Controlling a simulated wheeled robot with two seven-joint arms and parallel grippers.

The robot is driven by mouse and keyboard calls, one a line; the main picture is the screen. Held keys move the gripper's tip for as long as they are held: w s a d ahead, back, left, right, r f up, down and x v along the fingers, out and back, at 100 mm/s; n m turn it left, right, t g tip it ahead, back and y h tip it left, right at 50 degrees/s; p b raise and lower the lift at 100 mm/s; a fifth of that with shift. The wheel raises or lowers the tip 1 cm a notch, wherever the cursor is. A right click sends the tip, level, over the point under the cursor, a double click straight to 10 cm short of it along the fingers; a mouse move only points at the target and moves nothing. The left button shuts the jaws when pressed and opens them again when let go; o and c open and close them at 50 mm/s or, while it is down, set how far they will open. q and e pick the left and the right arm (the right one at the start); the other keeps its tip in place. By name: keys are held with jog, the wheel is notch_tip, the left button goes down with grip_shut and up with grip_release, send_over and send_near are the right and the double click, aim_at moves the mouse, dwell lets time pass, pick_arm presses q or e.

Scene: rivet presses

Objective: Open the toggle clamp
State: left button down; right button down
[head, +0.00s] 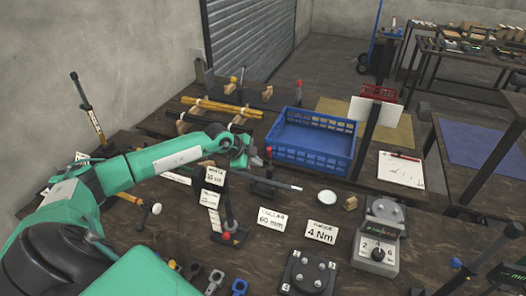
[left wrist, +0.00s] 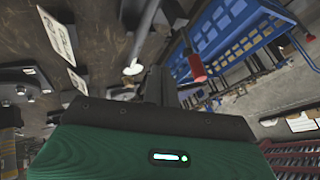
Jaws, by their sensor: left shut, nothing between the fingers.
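What looks like the toggle clamp (head: 264,186) stands on the dark wooden bench in the middle of the head view. It has a dark base, an upright red-tipped handle (head: 268,151) and a bar reaching right to a pale tip. My left gripper (head: 257,161) is shut and empty, just left of the handle. No contact between them is clear. In the left wrist view a red grip (left wrist: 196,68) shows close beside the dark shut fingers (left wrist: 160,84), to their right. The clamp's base is partly hidden there. My right gripper is not in view.
A blue crate (head: 313,166) stands behind the clamp. A second upright device (head: 229,232) and a 4 Nm card (head: 321,232) stand in front. A white disc (head: 327,197), a wooden block (head: 351,203) and a grey dial device (head: 378,249) lie to the right.

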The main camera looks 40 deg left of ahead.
aim_at(270, 157)
pick_arm(q)
jog(key=shift+w+a+f+p, duration=0.15)
jog(key=shift+w+p, duration=0.3)
jog(key=shift+w, duration=0.75)
jog(key=shift+w+a+f+p, duration=0.15)
jog(key=shift+w+p, duration=0.25)
jog(key=shift+w, duration=0.75)
jog(key=shift+r, duration=0.15)
jog(key=shift+w+a+r+g+p, duration=0.2)
jog(key=shift+w+g+p, duration=0.15)
jog(key=shift+w, duration=0.2)
jog(key=shift+w+a+r+g+p, duration=0.1)
jog(key=shift+w+r+g+p, duration=0.15)
jog(key=shift+w+p, duration=0.25)
jog(key=shift+f, duration=0.1)
